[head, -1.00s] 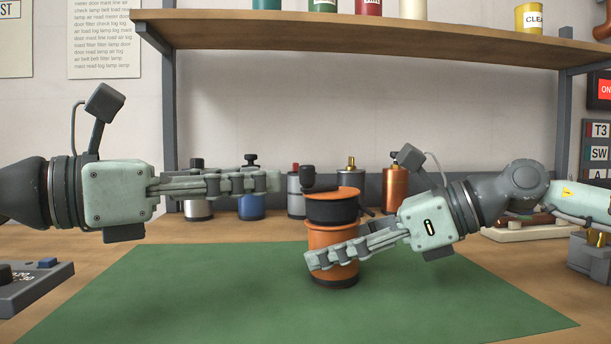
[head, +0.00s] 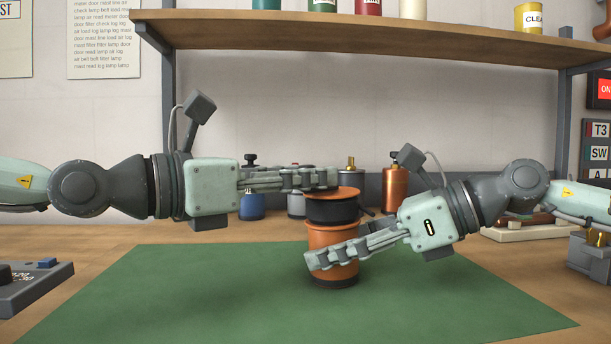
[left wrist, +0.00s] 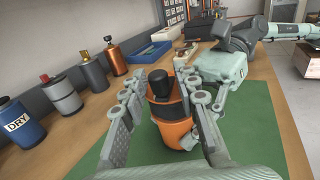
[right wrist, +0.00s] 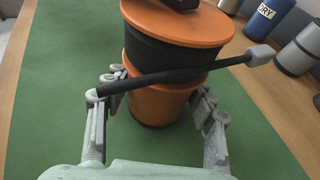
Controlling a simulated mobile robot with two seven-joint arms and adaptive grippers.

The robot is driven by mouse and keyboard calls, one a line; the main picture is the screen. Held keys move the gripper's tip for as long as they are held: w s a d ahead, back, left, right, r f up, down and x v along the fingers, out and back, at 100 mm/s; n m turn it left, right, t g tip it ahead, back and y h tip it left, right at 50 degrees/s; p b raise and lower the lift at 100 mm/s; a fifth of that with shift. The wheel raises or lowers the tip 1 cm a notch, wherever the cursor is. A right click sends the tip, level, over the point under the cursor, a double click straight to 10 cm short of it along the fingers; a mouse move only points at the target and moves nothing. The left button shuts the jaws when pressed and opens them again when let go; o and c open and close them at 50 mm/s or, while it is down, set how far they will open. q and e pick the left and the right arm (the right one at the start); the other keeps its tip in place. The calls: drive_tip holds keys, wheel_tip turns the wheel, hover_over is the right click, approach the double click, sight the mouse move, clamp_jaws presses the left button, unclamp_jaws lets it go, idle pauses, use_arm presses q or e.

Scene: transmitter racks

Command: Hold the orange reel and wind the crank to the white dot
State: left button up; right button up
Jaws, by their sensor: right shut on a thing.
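The orange reel (head: 331,238) stands upright on a green mat, with a black band below its orange top. My right gripper (head: 318,260) is shut on its lower orange body; the right wrist view shows a finger on each side of the reel (right wrist: 160,105). The black crank knob (left wrist: 161,83) stands up from the top. My left gripper (head: 325,178) is level with the knob, its fingers open on either side with gaps in the left wrist view. In the head view these fingers hide the knob. I cannot make out the white dot.
A dark rod with a pale end (right wrist: 180,75) crosses in front of the reel in the right wrist view. Several canisters, including a blue one (head: 252,205), stand behind the mat (head: 190,290). A shelf (head: 350,38) hangs above. The mat's left part is clear.

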use_arm(q)
clamp_jaws()
drive_tip(key=shift+s+d, duration=0.1)
drive_tip(key=shift+d, duration=0.1)
idle(0.6)
idle(0.5)
drive_tip(key=shift+o, duration=1.5)
unclamp_jaws()
drive_tip(key=shift+a, duration=0.15)
